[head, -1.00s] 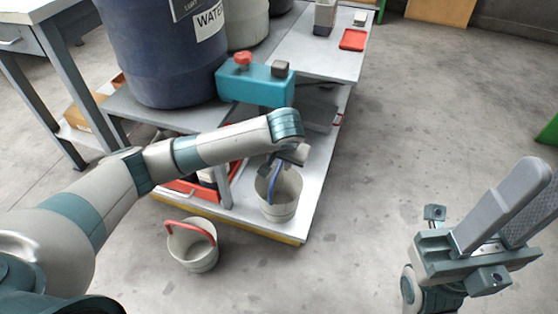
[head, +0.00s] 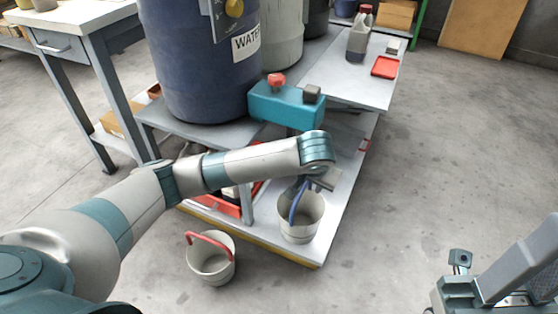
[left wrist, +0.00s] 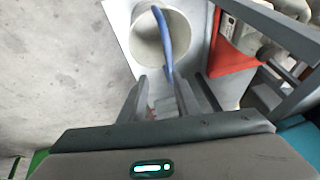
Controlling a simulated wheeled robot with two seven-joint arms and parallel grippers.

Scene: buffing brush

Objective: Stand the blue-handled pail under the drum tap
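The blue-handled pail (head: 301,228), pale grey, stands upright on the low platform. Its blue handle (head: 294,203) is raised. My left gripper (head: 303,186) is over this pail, partly hidden by its own wrist. In the left wrist view, my left gripper's fingers (left wrist: 158,80) stand apart, with the blue handle (left wrist: 163,40) reaching down towards the gap between them. I cannot tell whether they touch it. The blue WATER drum (head: 200,70) stands on the upper shelf; I cannot clearly make out its tap. My right gripper (head: 522,270) is at the lower right, cut off by the picture edge.
A red-handled pail (head: 211,262) stands on the floor beside the platform's yellow edge (head: 255,245). A teal block with a red knob (head: 287,106) sits before the drum. A bottle (head: 359,38) and a red tray (head: 385,67) are further back. The floor at right is clear.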

